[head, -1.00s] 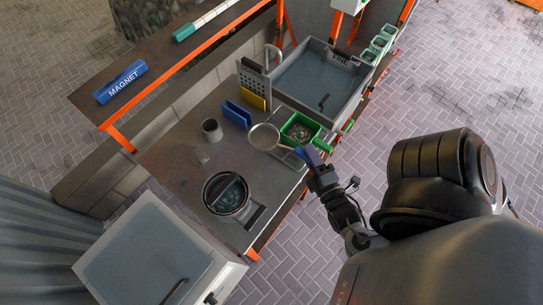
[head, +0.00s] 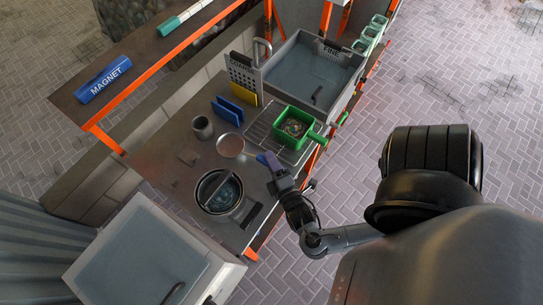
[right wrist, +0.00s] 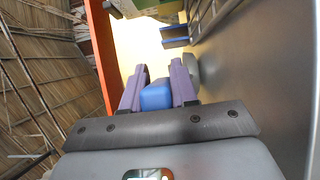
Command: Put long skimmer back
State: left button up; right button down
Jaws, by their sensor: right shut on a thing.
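The skimmer has a round, pale shallow head (head: 230,145), which shows over the grey counter between the metal cup and the round pot. My right gripper (head: 268,161) is by the counter's front edge, to the right of the skimmer head. It is shut on the skimmer's blue handle, seen between its purple fingers (right wrist: 158,90) in the right wrist view (right wrist: 156,97). The rest of the handle is largely hidden by the fingers. I cannot tell how high the head is above the counter. My left gripper is not in view.
A round pot (head: 237,207) stands in front of the skimmer head, a metal cup (head: 202,127) behind-left. A green basket (head: 312,138) sits on a wire rack (head: 258,131). A blue holder (head: 228,110), upright sieve panels (head: 243,75) and a water-filled sink (head: 305,75) stand farther back.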

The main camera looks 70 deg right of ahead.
jog(key=shift+f, duration=0.3)
jog(key=c, duration=0.9)
grip_release()
jog(key=shift+f, duration=0.1)
jog(key=shift+s+a, duration=0.15)
jog(key=v, duration=1.1)
jog(key=shift+s+a, duration=0.2)
jog(key=shift+a, duration=0.05)
